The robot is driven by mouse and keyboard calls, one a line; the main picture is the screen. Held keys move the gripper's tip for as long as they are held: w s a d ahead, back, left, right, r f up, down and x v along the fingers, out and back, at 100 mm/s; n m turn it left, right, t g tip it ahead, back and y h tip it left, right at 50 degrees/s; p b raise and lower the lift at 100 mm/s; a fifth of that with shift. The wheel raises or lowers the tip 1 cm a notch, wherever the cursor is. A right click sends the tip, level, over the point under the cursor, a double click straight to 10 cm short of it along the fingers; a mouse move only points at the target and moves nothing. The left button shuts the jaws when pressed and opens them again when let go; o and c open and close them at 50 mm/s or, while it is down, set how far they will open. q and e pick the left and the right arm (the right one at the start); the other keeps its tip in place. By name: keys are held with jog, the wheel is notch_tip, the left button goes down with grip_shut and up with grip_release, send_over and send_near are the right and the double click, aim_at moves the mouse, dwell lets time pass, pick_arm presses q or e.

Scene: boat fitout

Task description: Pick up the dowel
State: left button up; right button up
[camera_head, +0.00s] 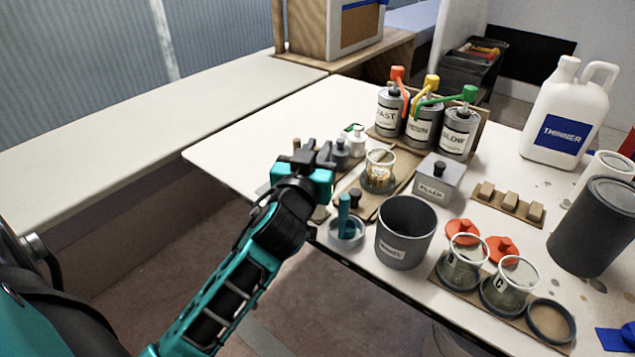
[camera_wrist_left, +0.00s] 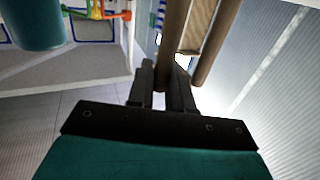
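My left gripper (camera_head: 309,152) is over the left edge of the white table, with its dark fingers pointing away from the head camera. In the left wrist view its two dark fingers (camera_wrist_left: 164,86) stand close together with a narrow gap. A long brown wooden rod (camera_wrist_left: 173,38) shows at that gap and runs up to the top of the picture. It may be the dowel, but I cannot tell whether the fingers hold it or it lies behind them. No dowel can be made out clearly in the head view. My right gripper is not in view.
A teal piece stands in a small grey cup (camera_head: 346,236) just right of my gripper. A grey bucket (camera_head: 405,232), glass beakers, pump cans and a thinner jug (camera_head: 567,115) crowd the table. A long pale bench (camera_head: 140,125) on the left is clear.

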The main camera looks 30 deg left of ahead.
pick_arm(q)
grip_shut()
